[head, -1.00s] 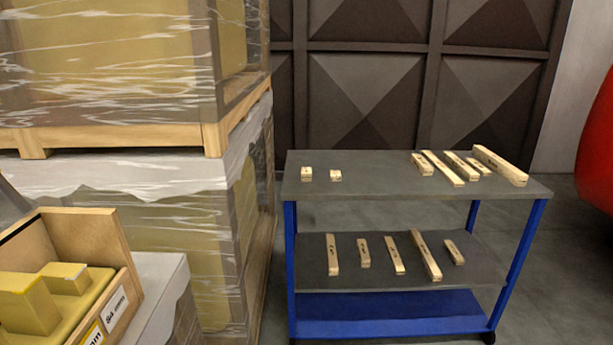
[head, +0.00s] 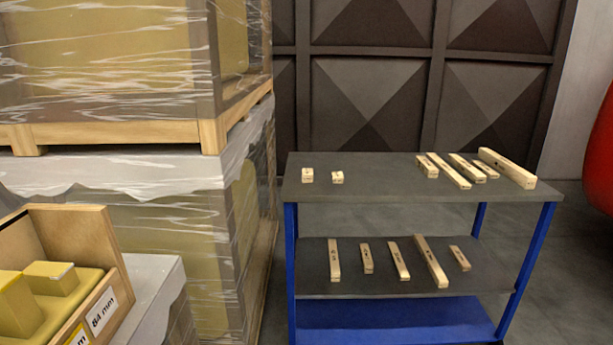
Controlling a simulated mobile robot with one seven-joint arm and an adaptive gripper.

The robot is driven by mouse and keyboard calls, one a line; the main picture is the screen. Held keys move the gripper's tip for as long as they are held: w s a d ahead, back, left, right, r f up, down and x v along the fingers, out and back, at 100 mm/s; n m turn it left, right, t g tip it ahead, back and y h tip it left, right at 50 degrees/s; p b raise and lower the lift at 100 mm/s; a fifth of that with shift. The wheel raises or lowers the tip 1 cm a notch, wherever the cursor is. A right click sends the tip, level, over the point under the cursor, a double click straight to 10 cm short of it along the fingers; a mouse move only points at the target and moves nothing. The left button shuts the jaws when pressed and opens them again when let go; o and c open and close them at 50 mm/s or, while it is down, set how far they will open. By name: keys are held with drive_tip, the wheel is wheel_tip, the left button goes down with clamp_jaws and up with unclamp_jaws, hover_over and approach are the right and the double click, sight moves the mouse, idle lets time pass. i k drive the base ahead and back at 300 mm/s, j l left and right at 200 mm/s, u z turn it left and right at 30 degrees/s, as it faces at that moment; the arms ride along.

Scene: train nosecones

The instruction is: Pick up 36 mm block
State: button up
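Wooden blocks of differing lengths rest on a grey-topped cart with blue legs. Two short blocks, one (head: 307,175) and another (head: 337,178), sit apart at the left of the top shelf. Several longer blocks, among them a long one (head: 507,168), lie at the right of that shelf. Several more, such as a long one (head: 430,262), lie in a row on the middle shelf. Their marks are too small to read, so I cannot tell which is the 36 mm block. My gripper is not in view.
The cart (head: 390,193) has a free stretch in the middle of its top. A wooden box (head: 105,270) labelled 84 mm, with yellow pieces inside, is at the lower left. Wrapped pallets (head: 180,200) stand left of the cart. A red object (head: 600,150) is at the right edge.

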sight(308, 174)
drive_tip(key=i+l+u, duration=0.15)
drive_tip(key=i+l, duration=0.35)
drive_tip(key=i, duration=0.15)
drive_tip(key=i+l+u, duration=0.15)
drive_tip(key=i+l, duration=0.45)
drive_tip(key=i+l+u, duration=0.2)
drive_tip(key=i+l, duration=0.35)
drive_tip(key=i+l+u, duration=0.15)
drive_tip(key=i+l, duration=0.4)
drive_tip(key=l, duration=0.3)
